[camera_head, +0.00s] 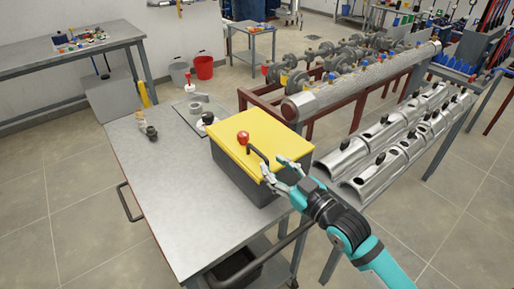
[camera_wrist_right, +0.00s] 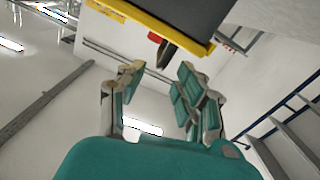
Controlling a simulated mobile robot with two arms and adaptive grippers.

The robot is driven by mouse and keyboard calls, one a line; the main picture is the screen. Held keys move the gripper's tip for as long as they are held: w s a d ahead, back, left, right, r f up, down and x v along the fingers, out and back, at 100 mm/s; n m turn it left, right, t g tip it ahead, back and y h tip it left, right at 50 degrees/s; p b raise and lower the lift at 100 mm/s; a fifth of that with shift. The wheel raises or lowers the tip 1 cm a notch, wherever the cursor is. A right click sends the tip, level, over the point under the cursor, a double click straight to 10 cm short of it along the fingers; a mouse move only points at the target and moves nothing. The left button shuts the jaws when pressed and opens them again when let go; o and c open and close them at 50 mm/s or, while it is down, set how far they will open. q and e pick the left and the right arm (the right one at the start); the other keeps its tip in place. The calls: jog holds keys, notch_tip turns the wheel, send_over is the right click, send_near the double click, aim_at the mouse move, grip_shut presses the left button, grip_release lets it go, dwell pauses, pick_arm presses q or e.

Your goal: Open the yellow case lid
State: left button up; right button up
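The case (camera_head: 238,178) is a dark box with a yellow lid (camera_head: 262,133), and the lid lies shut on it. A black handle (camera_head: 258,155) and a red knob (camera_head: 243,137) show on the lid. My right gripper (camera_head: 273,169) is at the lid's right front edge, close to the handle, with its fingers apart. In the right wrist view the gripper (camera_wrist_right: 157,85) is open and empty. The yellow lid edge (camera_wrist_right: 150,20) and the dark handle (camera_wrist_right: 166,50) lie beyond the fingertips there. I cannot tell whether a finger touches the lid. My left gripper is not in view.
The case stands on a grey metal cart (camera_head: 160,190) with a side handle (camera_head: 130,203). Small fittings (camera_head: 148,127) lie on its left part. A long metal pipe (camera_head: 360,82) and silver half-shells (camera_head: 385,150) lie on racks to the right. The cart's front left is clear.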

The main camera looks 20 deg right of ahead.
aim_at(252, 147)
jog(key=p+x, duration=0.1)
jog(key=x, duration=0.6)
jog(key=shift+w+a, duration=0.1)
jog(key=shift+w, duration=0.25)
jog(key=shift+c, duration=0.2)
jog(key=shift+f, duration=0.1)
grip_shut()
